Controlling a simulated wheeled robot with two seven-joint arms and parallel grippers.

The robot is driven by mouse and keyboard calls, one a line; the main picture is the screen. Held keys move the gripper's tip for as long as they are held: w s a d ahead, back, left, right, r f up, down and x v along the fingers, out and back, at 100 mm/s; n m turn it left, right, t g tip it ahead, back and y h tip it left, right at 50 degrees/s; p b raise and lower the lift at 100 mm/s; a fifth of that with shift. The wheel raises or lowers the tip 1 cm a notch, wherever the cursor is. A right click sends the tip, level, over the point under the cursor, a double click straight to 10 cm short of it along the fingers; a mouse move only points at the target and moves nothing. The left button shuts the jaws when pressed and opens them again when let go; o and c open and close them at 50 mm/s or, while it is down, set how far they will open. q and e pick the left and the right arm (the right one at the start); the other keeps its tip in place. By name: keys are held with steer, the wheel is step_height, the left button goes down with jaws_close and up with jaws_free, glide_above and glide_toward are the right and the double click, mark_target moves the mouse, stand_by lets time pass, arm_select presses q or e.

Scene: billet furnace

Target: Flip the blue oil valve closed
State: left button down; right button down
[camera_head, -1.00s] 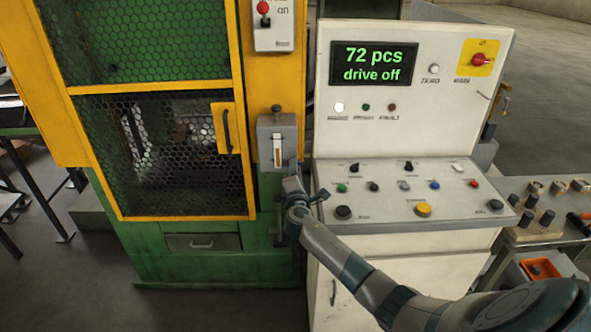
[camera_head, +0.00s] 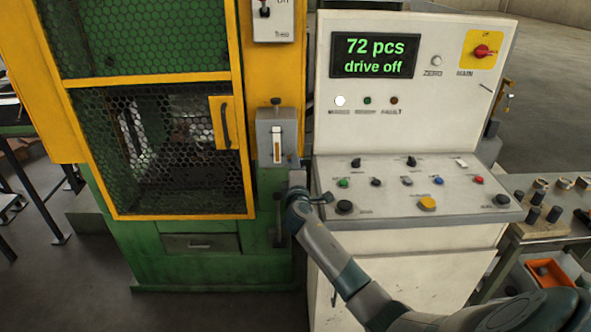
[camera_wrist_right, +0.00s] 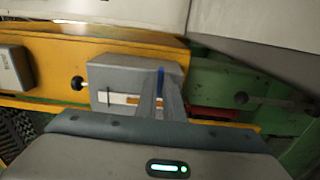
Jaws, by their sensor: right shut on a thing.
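The blue oil valve shows as a narrow blue lever (camera_wrist_right: 160,80) in the right wrist view, between the fingertips at the side of the grey oil box. My right gripper (camera_wrist_right: 168,92) is shut on this lever; its fingers hide part of it. In the head view my right gripper (camera_head: 297,180) is at the lower right of the grey oil box (camera_head: 264,132), where the valve is hidden behind it. The box has an upright sight glass (camera_head: 277,144) with an amber lower part. My left gripper is not in view.
The white control console (camera_head: 422,242) stands close to the right of my gripper. A green and yellow machine with a mesh door (camera_head: 165,150) is on the left. A red cylindrical part (camera_wrist_right: 214,113) lies near the fingers in the wrist view.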

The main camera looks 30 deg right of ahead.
steer(key=c, duration=1.9)
jaws_free()
steer(key=shift+o, duration=0.2)
